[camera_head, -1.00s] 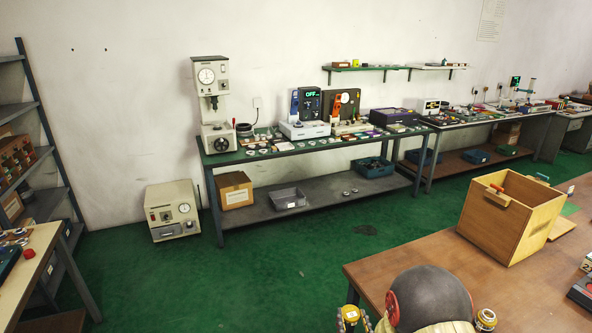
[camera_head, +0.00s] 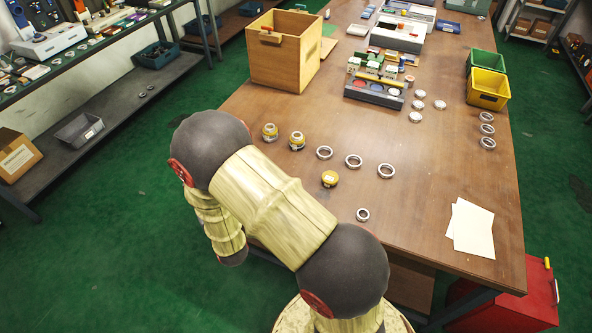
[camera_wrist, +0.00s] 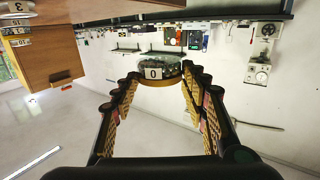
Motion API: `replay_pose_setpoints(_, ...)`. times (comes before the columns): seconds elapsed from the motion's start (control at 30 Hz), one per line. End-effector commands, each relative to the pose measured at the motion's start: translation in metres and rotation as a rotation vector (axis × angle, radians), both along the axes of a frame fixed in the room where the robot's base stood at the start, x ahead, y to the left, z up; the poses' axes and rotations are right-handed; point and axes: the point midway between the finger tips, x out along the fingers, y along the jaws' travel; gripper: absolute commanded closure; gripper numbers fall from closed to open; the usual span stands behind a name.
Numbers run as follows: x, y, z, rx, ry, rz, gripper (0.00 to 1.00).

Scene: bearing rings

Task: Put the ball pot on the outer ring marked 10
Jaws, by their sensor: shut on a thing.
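My gripper (camera_wrist: 161,84) shows in the wrist view, its two ridged fingers shut on a round pot (camera_wrist: 160,66) with a dark, glassy body, a brass-coloured band and a white label reading 0. In the head view my arm hides the gripper and held pot. On the brown table, three silver rings (camera_head: 324,153), (camera_head: 353,161), (camera_head: 386,170) lie in a row, with a smaller ring (camera_head: 362,214) nearer the front. Two labelled pots (camera_head: 270,132), (camera_head: 296,140) stand left of the row, and a yellow pot (camera_head: 330,178) in front of it. No ring marking is readable.
A wooden box (camera_head: 290,62) stands at the table's left edge. Yellow (camera_head: 488,90) and green bins, more rings and white papers (camera_head: 470,226) lie right. The table's middle right is clear.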

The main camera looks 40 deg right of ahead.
Motion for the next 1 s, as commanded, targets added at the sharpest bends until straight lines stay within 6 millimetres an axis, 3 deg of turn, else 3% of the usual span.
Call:
replay_pose_setpoints(0.27, -0.011, -0.067, 0.017, 0.002, -0.003, -0.376, 0.85)
replay_pose_setpoints(0.47, -0.045, -0.112, 0.018, 0.001, 0.000, -0.671, 0.85)
replay_pose_setpoints(0.6, -0.079, -0.137, 0.013, 0.000, 0.000, -0.875, 0.85)
replay_pose_setpoints(0.8, -0.121, -0.156, 0.004, -0.002, 0.001, -1.085, 0.85)
replay_pose_setpoints(1.0, -0.140, -0.160, -0.001, -0.001, 0.001, -1.160, 0.85)
